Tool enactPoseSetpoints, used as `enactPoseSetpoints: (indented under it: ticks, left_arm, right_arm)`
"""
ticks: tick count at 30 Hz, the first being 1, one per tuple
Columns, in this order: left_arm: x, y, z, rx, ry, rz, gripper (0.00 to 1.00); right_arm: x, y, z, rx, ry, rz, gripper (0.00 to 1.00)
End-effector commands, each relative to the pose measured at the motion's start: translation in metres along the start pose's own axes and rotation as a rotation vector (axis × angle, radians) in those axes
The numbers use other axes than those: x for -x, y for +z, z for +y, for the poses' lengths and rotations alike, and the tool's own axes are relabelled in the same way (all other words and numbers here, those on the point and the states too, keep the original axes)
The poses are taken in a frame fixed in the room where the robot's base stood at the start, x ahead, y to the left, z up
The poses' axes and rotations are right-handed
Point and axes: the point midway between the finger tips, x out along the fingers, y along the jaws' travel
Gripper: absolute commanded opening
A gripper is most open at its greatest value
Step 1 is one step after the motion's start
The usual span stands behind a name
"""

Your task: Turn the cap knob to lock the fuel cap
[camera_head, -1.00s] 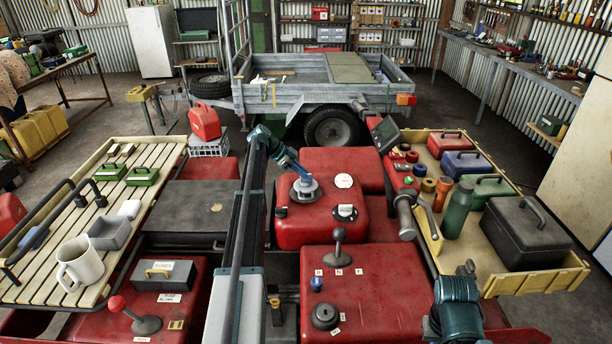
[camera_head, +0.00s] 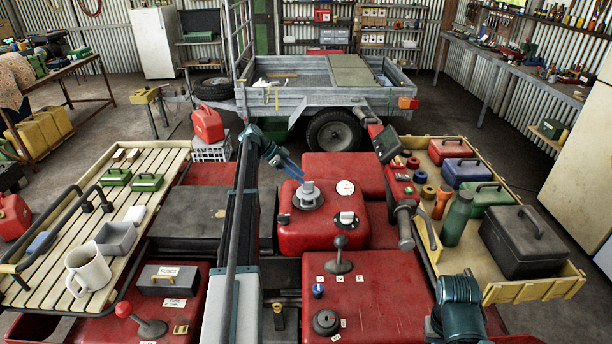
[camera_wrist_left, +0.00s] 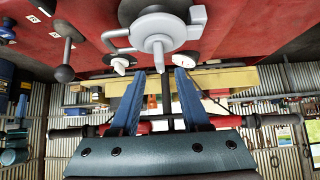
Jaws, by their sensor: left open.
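The fuel cap (camera_head: 307,198) is a grey round cap on the red tank block (camera_head: 290,235) in the middle of the head view. Its raised grey knob (camera_wrist_left: 157,42) shows from close in the left wrist view, with a light grey bar part to its right. My left gripper (camera_head: 297,176) reaches down from the upper left. In the left wrist view its two blue fingers (camera_wrist_left: 164,72) stand apart, with nothing between them. Their tips appear just short of the knob. My right gripper is out of view.
A black lever (camera_head: 339,255) stands in front of the tank. White gauges (camera_head: 345,187) and a switch (camera_head: 347,218) sit right of the cap. The handlebar (camera_head: 404,215) is further right. A rack with a mug (camera_head: 88,266) lies left, and a tray with cases (camera_head: 523,238) right.

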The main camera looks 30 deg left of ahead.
Motion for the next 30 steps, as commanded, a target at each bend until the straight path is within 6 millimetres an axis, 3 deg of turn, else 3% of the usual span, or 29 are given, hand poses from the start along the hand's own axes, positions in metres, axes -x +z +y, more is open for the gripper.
enactPoseSetpoints:
  ticks: [1,3,12,18,30]
  left_arm:
    - [0.018,-0.006,-0.001,0.002,-0.001,0.0,0.46]
    - [0.033,-0.005,-0.001,0.002,-0.001,0.0,0.46]
    - [0.076,-0.003,0.0,0.001,0.0,-0.001,0.46]
    - [0.086,-0.001,0.0,-0.001,0.001,-0.001,0.46]
    - [0.086,0.0,0.0,0.0,0.001,-0.001,0.46]
  right_arm:
    - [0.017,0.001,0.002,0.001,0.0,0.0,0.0]
    - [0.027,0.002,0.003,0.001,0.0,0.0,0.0]
    - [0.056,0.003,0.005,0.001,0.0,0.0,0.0]
    - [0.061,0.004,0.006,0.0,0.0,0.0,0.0]
    - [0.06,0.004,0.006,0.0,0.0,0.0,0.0]
